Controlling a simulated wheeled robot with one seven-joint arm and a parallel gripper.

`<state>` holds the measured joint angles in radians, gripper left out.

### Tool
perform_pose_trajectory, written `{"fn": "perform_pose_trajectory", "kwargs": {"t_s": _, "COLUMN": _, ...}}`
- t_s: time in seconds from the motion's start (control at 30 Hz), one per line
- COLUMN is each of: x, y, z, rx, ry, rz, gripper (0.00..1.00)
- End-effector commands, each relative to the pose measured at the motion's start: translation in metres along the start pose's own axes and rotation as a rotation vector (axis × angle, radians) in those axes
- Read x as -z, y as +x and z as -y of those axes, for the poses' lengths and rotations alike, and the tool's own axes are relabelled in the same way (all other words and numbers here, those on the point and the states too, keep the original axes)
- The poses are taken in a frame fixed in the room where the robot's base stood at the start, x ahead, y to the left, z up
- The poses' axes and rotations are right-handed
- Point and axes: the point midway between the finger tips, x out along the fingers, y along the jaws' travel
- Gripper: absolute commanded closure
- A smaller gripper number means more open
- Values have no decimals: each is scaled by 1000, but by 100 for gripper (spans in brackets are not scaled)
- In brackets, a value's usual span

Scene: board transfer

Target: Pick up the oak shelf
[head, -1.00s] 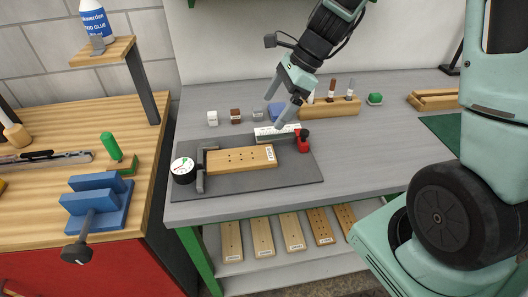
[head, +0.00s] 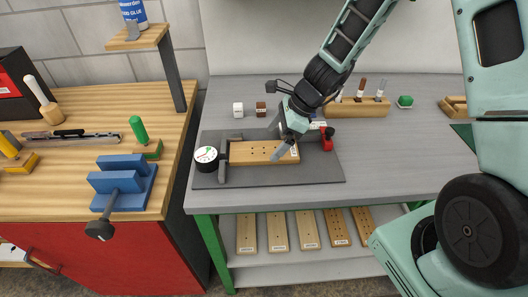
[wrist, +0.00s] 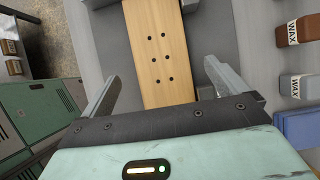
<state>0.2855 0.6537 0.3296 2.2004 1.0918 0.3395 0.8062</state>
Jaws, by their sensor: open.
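A light wooden board (head: 250,152) with several dark holes, taken as the oak shelf, lies flat in a grey fixture (head: 212,183) on the grey bench. The wrist view shows the board (wrist: 157,48) running away from me. My gripper (head: 277,148) is above the right part of the board and hides some of it. In the wrist view my gripper (wrist: 162,72) is open, with one finger on each side of the board and nothing held. I cannot tell how high the fingertips are above it.
A round dial (head: 206,154) and a red clamp (head: 327,140) flank the board. Several labelled boards (head: 277,232) lie on the lower rack. Small wax blocks (wrist: 297,86) and a wooden marker holder (head: 358,108) stand behind. A blue vise (head: 124,183) is on the left bench.

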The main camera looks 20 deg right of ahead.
Motion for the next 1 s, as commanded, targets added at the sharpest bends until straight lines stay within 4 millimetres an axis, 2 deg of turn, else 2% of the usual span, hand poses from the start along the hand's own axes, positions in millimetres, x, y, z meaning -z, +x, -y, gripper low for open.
{"fn": "perform_pose_trajectory", "kwargs": {"t_s": 0.23, "x": 1, "y": 33, "z": 2, "rx": -3, "ry": 1, "rz": 1, "gripper": 2}}
{"fn": "perform_pose_trajectory", "kwargs": {"t_s": 0.53, "x": 0, "y": 38, "z": 2, "rx": -1, "ry": -1, "rz": 0, "gripper": 2}}
{"fn": "perform_pose_trajectory", "kwargs": {"t_s": 0.57, "x": 0, "y": 38, "z": 2, "rx": -1, "ry": -1, "rz": 0, "gripper": 5}}
{"fn": "perform_pose_trajectory", "kwargs": {"t_s": 0.73, "x": 0, "y": 37, "z": 2, "rx": -1, "ry": -1, "rz": 0, "gripper": 52}}
{"fn": "perform_pose_trajectory", "kwargs": {"t_s": 0.8, "x": 0, "y": 37, "z": 2, "rx": -1, "ry": -1, "rz": 1, "gripper": 58}}
{"fn": "perform_pose_trajectory", "kwargs": {"t_s": 1.0, "x": 0, "y": 36, "z": 2, "rx": -1, "ry": -1, "rz": 1, "gripper": 59}}
